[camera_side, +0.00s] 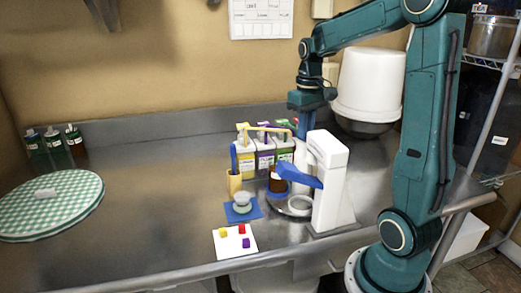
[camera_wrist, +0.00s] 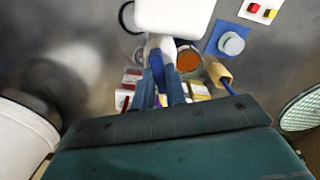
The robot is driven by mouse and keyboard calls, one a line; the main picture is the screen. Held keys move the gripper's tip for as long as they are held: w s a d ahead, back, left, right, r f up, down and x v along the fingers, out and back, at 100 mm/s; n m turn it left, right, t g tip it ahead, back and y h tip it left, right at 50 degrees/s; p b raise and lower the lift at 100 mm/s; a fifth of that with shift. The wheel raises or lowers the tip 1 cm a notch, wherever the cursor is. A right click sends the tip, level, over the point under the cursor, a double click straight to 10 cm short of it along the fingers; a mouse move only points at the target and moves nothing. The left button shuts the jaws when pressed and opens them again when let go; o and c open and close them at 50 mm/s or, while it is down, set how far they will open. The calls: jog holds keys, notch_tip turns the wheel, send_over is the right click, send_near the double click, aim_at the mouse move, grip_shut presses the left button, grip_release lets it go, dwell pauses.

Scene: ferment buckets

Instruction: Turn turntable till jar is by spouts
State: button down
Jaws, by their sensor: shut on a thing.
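My gripper (camera_side: 303,126) points down behind the white appliance in the side view. In the wrist view my gripper (camera_wrist: 160,84) is shut on a narrow blue piece (camera_wrist: 157,66) with a white part beyond it; I cannot tell what it belongs to. An amber jar (camera_side: 277,184) stands left of the appliance; its round brown top (camera_wrist: 188,59) shows beside my fingers. Several pump containers (camera_side: 264,150) with yellow, purple and green spouts stand behind the jar. A round green-checked disc (camera_side: 50,225) lies far left, a small white thing on it; I cannot tell if it is the turntable.
The white appliance (camera_side: 332,190) with a blue arm stands close to my gripper. A white bucket (camera_side: 368,80) is behind. The left-middle counter is clear.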

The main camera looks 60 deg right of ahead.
jog(key=shift+r+m, duration=0.1)
jog(key=shift+m, duration=6.7)
jog(key=c, duration=1.4)
grip_release()
jog(key=shift+c, duration=0.2)
notch_tip(320, 180, up, 14)
